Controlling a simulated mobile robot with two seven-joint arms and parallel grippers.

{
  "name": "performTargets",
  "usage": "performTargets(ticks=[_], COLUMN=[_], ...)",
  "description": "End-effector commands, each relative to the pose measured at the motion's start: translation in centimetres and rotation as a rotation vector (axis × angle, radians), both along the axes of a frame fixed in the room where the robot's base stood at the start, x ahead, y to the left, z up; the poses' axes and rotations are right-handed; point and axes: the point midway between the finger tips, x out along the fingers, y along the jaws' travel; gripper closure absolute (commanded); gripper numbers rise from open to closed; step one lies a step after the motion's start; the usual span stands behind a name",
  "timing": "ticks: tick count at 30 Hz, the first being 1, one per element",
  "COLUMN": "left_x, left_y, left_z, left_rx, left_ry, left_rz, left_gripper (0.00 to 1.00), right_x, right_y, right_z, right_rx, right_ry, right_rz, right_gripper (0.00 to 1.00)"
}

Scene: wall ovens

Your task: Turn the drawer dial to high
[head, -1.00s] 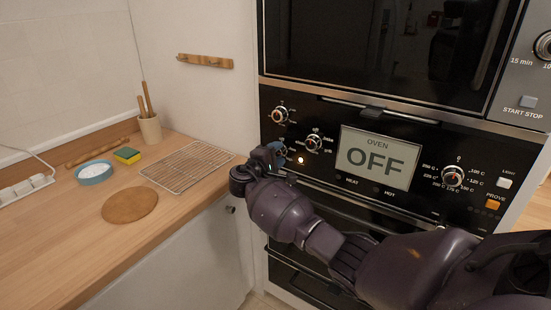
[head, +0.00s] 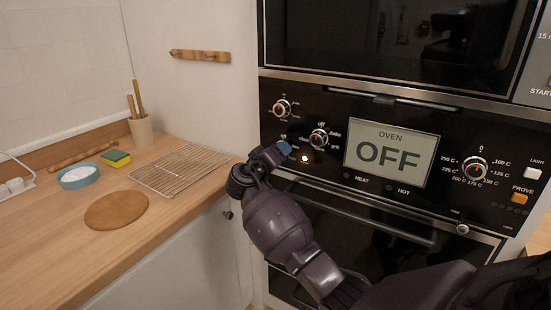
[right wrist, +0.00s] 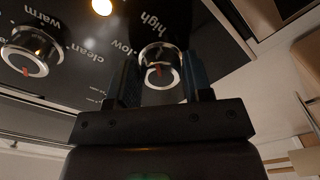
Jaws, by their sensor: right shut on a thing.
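My right gripper (head: 284,149) is at the lower left of the black oven panel and covers most of a dial there in the head view. In the right wrist view, that dial (right wrist: 160,62) sits between the two fingers (right wrist: 160,88), which are shut on its sides. It is a black knob with a silver rim and an orange mark, and the words "low" and "high" are printed beside it. No label naming the dial is readable. My left gripper is not in view.
A second dial (head: 319,139) is close to the right of my gripper, and another (head: 282,108) is above. The display (head: 388,156) reads OFF. An oven handle (head: 350,212) runs below. A wooden counter with a wire rack (head: 180,169) is to the left.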

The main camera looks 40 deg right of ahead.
Motion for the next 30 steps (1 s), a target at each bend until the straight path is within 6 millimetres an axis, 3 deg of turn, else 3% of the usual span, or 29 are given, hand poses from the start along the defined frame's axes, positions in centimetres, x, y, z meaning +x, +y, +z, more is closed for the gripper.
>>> performTargets(ticks=[1, 10, 26, 27, 30], left_x=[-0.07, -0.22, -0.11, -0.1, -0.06], left_y=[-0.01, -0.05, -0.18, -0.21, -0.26], left_z=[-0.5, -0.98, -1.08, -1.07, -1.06], left_rx=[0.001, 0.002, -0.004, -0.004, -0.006], left_ry=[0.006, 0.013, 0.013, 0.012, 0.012], left_rz=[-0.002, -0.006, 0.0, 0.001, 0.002], left_gripper=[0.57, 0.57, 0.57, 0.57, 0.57], right_x=[0.07, 0.07, 0.07, 0.07, 0.07], right_y=[0.1, 0.07, 0.06, 0.06, 0.06], right_z=[-0.67, -0.38, -0.11, -0.11, -0.09], right_rx=[0.013, 0.058, 0.067, 0.067, 0.067], right_ry=[-0.02, -0.13, -0.156, -0.156, -0.156], right_rz=[0.001, 0.001, 0.001, 0.001, 0.001], right_gripper=[0.78, 0.78, 0.78, 0.52, 0.37])
